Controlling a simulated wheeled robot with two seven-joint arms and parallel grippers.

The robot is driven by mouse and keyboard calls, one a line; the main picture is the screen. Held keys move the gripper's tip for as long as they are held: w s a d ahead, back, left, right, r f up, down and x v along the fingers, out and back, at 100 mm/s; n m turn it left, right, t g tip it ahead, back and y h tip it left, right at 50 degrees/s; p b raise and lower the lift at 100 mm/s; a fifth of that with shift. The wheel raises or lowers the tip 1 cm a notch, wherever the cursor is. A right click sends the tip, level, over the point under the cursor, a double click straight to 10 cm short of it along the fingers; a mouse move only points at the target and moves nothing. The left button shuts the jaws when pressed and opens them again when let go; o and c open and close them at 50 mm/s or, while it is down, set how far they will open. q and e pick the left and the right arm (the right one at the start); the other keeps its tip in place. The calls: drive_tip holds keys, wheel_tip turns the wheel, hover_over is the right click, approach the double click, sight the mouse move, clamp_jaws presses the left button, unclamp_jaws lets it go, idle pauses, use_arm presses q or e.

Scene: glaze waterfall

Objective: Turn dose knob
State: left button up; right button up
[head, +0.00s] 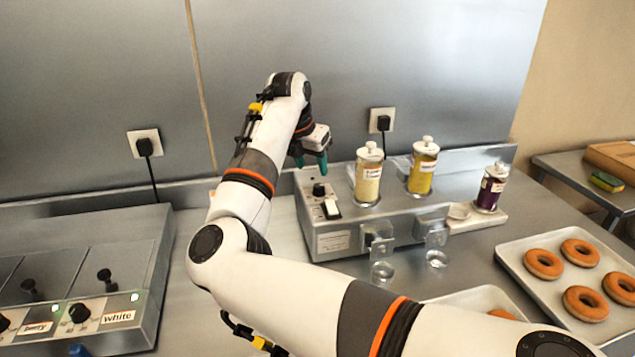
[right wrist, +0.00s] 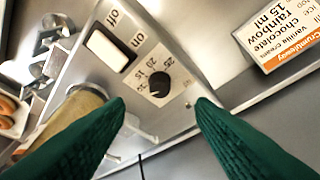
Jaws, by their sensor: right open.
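The black dose knob (right wrist: 159,84) sits on a white dial plate marked with numbers, in the right wrist view. In the head view the knob (head: 319,190) is on the left end of the metal dispenser (head: 333,242), below my right gripper. My right gripper (head: 312,165) is open, with its teal fingers above the dispenser. In the right wrist view its fingers (right wrist: 160,106) lie on either side of the knob, apart from it and empty. A white rocker switch (right wrist: 110,50) marked on and off is beside the knob. My left gripper is not in view.
Jars (head: 368,177) of toppings stand on the dispenser. A tray of doughnuts (head: 508,263) is at the right. A unit with knobs and labels (head: 148,262) is at the left. A labelled card (right wrist: 280,38) lies near the dispenser. Wall sockets (head: 382,121) are behind.

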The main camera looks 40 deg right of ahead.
sight(318, 185)
drive_tip(key=p+x, duration=0.1)
drive_tip(key=x, duration=0.6)
drive_tip(key=shift+w+d+f, duration=0.1)
drive_tip(key=shift+d+f, duration=0.05)
drive_tip(key=shift+f, duration=0.1)
drive_tip(key=shift+c, duration=0.5)
drive_tip(key=c, duration=0.9)
